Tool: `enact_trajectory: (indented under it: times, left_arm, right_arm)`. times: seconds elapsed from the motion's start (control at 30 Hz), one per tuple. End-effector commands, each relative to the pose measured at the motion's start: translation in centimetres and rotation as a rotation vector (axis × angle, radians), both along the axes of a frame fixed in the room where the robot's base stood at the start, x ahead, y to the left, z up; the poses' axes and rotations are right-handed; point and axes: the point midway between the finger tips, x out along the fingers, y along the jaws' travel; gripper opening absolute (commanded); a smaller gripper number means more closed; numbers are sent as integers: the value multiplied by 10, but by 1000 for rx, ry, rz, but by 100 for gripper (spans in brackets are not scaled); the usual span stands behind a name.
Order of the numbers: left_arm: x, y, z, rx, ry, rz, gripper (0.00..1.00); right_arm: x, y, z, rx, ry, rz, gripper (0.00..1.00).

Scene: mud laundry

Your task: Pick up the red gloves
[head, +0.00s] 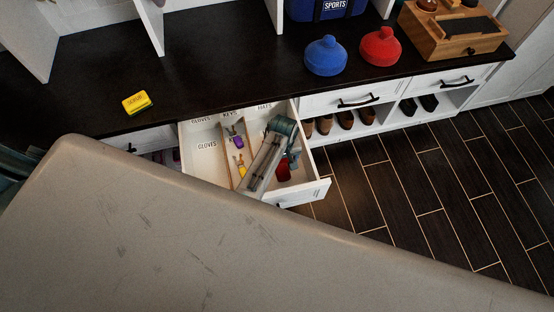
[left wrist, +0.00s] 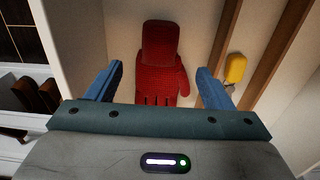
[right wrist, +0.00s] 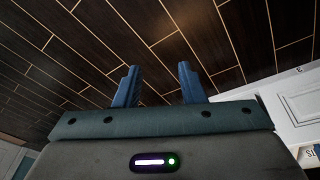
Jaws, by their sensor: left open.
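The red gloves (head: 283,173) lie in the right compartment of the pulled-out drawer (head: 205,166), partly hidden by my left arm in the head view. In the left wrist view the red gloves (left wrist: 160,60) show between the fingers as one mitten-like shape with the thumb to the right. My left gripper (left wrist: 160,69) is open above them, one finger to each side, and holds nothing. I cannot tell how far above the gloves it is. My right gripper (right wrist: 158,70) is empty, its fingers apart, over dark floor; it is not visible in the head view.
Wooden dividers split the drawer; purple (head: 237,142) and yellow (head: 240,165) items lie in the middle compartment. On the dark bench top (head: 220,65) are a yellow sponge (head: 137,102), a blue hat (head: 326,56), a red hat (head: 381,47) and a wooden box (head: 450,35).

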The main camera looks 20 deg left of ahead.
Motion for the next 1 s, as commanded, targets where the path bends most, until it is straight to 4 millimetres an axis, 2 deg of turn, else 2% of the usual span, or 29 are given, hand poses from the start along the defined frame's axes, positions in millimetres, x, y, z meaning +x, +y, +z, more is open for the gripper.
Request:
enact_trajectory:
  times: [0.1, 0.37, 0.67, 0.8, 1.0]
  left_arm:
    - [0, 0, -22, 1, 3, -1, 75]
    - [0, 0, -45, 0, 1, 0, 75]
    - [3, 1, -87, 1, 2, 0, 75]
    - [3, 1, -93, 1, 1, 0, 75]
    - [2, 1, -92, 0, 0, 1, 75]
  right_arm:
    - [3, 1, 12, -1, -12, 3, 36]
    - [4, 3, 30, -1, -23, 5, 36]
    - [4, 6, 63, -3, -48, 11, 36]
    - [4, 7, 71, -4, -52, 12, 36]
    - [4, 7, 72, -4, -51, 12, 36]
